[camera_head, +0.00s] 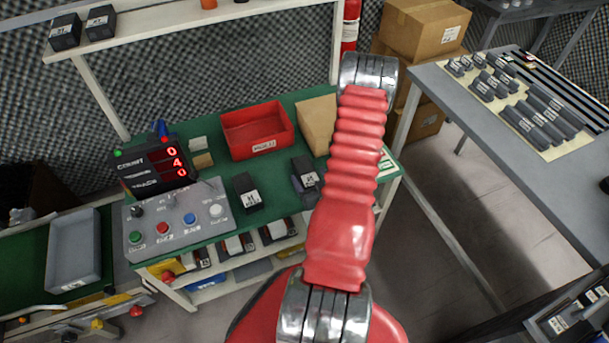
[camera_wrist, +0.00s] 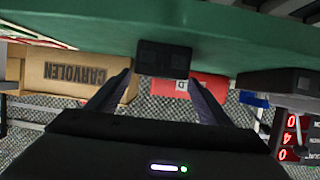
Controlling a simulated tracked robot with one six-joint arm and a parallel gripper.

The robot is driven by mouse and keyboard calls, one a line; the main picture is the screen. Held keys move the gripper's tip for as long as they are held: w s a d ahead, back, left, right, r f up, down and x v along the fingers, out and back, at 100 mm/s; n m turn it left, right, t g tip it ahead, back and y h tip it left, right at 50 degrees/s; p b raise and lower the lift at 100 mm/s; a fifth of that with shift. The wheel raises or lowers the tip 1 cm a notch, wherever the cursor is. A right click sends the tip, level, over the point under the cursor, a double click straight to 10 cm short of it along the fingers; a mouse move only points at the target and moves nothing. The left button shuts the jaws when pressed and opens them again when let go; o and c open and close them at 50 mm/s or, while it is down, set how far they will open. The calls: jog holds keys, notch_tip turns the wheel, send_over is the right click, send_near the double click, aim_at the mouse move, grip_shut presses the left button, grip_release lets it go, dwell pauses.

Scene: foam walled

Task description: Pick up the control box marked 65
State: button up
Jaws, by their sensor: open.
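Two black control boxes stand on the green bench. The left one (camera_head: 247,192) and the right one (camera_head: 306,173) carry white labels with numbers too small to read surely, so I cannot tell which is marked 65. My gripper (camera_wrist: 158,77) shows in the wrist view, which looks upside down, with its two dark fingers apart and nothing held. The right control box (camera_wrist: 165,58) appears ahead, between the fingertips, and the left control box (camera_wrist: 274,80) is off to the right.
A red bin (camera_head: 257,131) and a cardboard box (camera_head: 318,122) stand behind the control boxes. A counter display (camera_head: 155,165) and button panel (camera_head: 178,220) fill the bench's left. More black boxes (camera_head: 66,32) sit on the upper shelf. A grey table (camera_head: 500,135) is at right.

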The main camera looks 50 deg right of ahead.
aim_at(305, 169)
jog(key=shift+x, duration=2.4)
jog(key=shift+r, duration=0.15)
jog(key=shift+c, duration=0.2)
jog(key=c, duration=1.3)
jog(key=shift+c, duration=0.2)
jog(key=shift+r, duration=0.15)
jog(key=shift+r, duration=4.9)
